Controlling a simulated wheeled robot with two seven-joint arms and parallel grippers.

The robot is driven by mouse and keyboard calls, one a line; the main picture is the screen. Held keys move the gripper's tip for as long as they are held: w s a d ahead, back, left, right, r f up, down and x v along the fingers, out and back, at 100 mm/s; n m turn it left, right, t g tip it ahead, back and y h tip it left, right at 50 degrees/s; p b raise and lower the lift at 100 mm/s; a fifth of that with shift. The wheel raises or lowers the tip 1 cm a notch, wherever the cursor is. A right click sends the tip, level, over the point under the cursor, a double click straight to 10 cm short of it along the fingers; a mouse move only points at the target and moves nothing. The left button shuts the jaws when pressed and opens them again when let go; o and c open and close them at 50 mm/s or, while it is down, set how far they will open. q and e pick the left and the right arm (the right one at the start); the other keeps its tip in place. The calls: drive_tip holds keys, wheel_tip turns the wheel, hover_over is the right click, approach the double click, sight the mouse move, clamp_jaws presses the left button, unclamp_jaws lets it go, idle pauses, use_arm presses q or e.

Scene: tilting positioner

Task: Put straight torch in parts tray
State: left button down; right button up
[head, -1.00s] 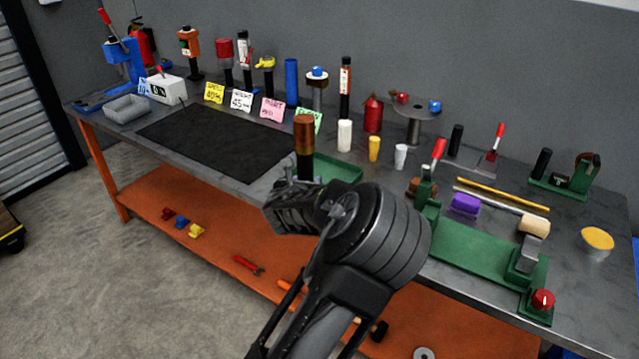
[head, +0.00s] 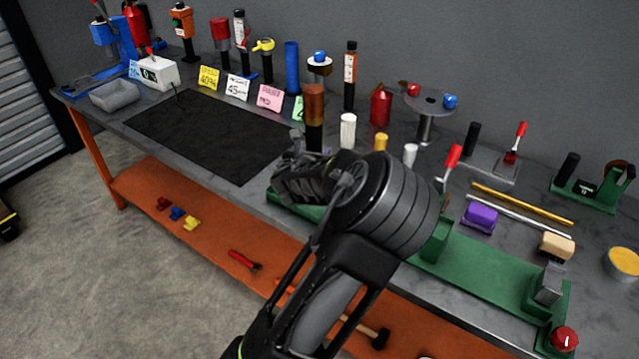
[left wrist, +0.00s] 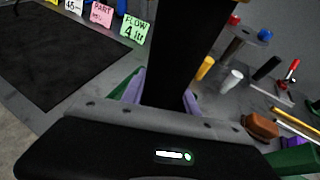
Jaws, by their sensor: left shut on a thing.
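The straight torch (head: 313,110), a dark cylinder with a copper-brown upper part, stands upright in my left gripper (head: 309,160). In the left wrist view the torch (left wrist: 183,50) is a black column between the purple fingers of my left gripper (left wrist: 163,98), which is shut on it. The torch is above the bench; its lower end is hidden. A grey open tray (head: 115,97) sits empty at the bench's left end, well left of the gripper. A green tray or base (head: 284,211) is mostly hidden behind my gripper; I cannot tell which is the parts tray. My right gripper is out of view.
A black mat (head: 205,135) lies bare between the grey tray and my gripper. Cards and upright tools line the back, including a blue cylinder (head: 291,68). A white cylinder (head: 348,131) and a red bottle (head: 381,107) stand behind my gripper. A green fixture (head: 480,275) is to the right.

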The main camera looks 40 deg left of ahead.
use_arm(q)
drive_tip(key=shift+f, duration=3)
drive_tip(key=shift+f+p, duration=0.45)
drive_tip(key=shift+f, duration=1.45)
drive_tip(key=shift+f, duration=0.2)
drive_tip(key=c, duration=0.9)
unclamp_jaws()
